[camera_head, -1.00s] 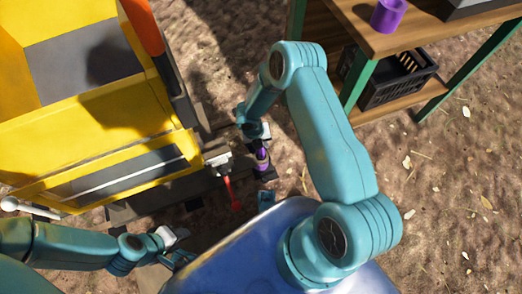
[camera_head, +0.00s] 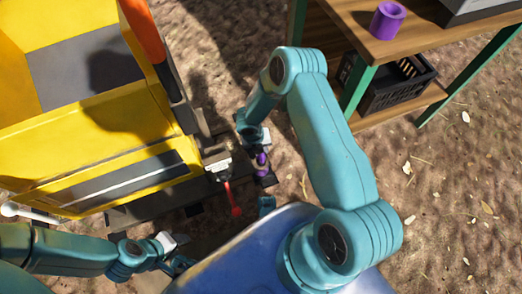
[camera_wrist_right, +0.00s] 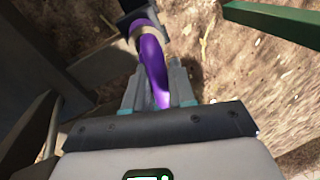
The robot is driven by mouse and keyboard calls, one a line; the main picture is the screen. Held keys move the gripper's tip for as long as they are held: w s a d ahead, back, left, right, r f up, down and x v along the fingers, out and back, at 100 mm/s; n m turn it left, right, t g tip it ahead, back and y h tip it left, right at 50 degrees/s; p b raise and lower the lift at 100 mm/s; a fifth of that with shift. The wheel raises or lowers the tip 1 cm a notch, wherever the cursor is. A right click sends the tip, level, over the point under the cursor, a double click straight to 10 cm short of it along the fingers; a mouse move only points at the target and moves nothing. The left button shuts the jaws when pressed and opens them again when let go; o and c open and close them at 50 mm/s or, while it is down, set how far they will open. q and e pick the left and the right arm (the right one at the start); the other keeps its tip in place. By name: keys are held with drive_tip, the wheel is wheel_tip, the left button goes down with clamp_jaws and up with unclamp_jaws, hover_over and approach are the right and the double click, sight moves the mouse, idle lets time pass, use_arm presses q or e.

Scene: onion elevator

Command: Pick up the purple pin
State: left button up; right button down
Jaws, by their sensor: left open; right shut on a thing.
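The purple pin (camera_head: 262,172) stands by the dark frame at the lower right corner of the yellow machine. My right gripper (camera_head: 260,152) reaches down to it from above. In the right wrist view the pin (camera_wrist_right: 152,62) runs between the two fingers and the gripper is shut on it. The pin's far end meets a dark block and a tan ring; I cannot tell whether it is clear of its seat. My left gripper (camera_head: 182,262) is open and empty at the lower left, away from the pin, partly in shadow.
The yellow machine (camera_head: 60,120) fills the left. A red-tipped lever (camera_head: 235,208) hangs just left of the pin. A wooden table (camera_head: 425,45) with a purple ring (camera_head: 387,20) on top and a black crate (camera_head: 400,85) below stands upper right. Leafy ground at right is free.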

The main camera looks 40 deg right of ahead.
wheel_tip(320, 180, up, 20)
drive_tip(key=p, duration=0.7)
drive_tip(key=shift+f, duration=0.15)
